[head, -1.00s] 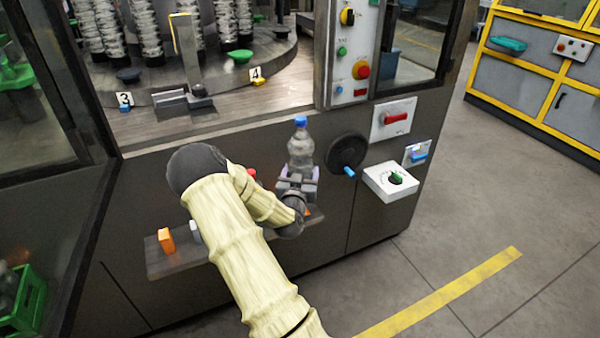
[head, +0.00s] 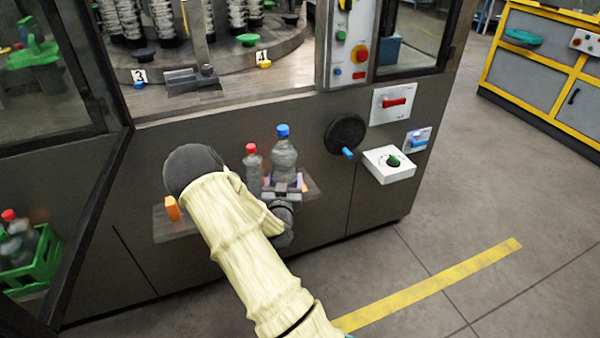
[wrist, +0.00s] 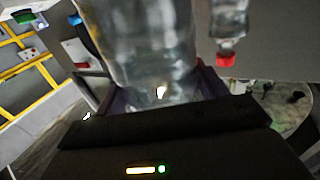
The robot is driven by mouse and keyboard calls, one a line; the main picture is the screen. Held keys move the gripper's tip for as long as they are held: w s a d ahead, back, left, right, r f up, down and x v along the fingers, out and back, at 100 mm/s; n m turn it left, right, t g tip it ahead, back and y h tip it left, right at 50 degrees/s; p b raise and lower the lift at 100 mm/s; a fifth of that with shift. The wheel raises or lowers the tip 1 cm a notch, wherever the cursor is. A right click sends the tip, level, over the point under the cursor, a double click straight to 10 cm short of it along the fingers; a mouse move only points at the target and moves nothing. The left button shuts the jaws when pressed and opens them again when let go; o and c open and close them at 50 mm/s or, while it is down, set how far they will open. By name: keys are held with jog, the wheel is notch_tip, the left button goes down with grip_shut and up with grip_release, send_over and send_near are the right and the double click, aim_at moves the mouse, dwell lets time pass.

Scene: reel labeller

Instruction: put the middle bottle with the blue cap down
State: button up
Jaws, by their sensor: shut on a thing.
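The clear bottle with the blue cap (head: 284,157) is upright in my gripper (head: 283,188), which is shut around its lower part. In the wrist view the bottle's clear body (wrist: 145,45) fills the upper middle, between the dark purple fingers. It is over or on the small dark shelf (head: 182,228) on the machine's front. My gripper and arm hide its base, so I cannot tell whether it touches the shelf. A clear bottle with a red cap (head: 252,168) stands just to its left, apart from it; it also shows in the wrist view (wrist: 228,22).
An orange block (head: 172,208) is at the shelf's left end. A black handwheel (head: 344,133) and a white dial box (head: 390,165) stick out to the right. A green crate (head: 32,262) with bottles is at lower left. Floor at right is clear.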

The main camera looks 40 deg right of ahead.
jog(key=s+a+f+n+t+y, duration=0.1)
jog(key=a+f+n+y, duration=0.1)
jog(key=a, duration=1)
jog(key=s+a+f+n+t+y, duration=0.1)
jog(key=a+f+n+t+y, duration=0.1)
jog(key=a, duration=0.9)
jog(key=shift+a+f+y, duration=0.4)
jog(key=shift+f+y, duration=0.35)
jog(key=shift+y, duration=0.15)
jog(key=shift+d, duration=0.1)
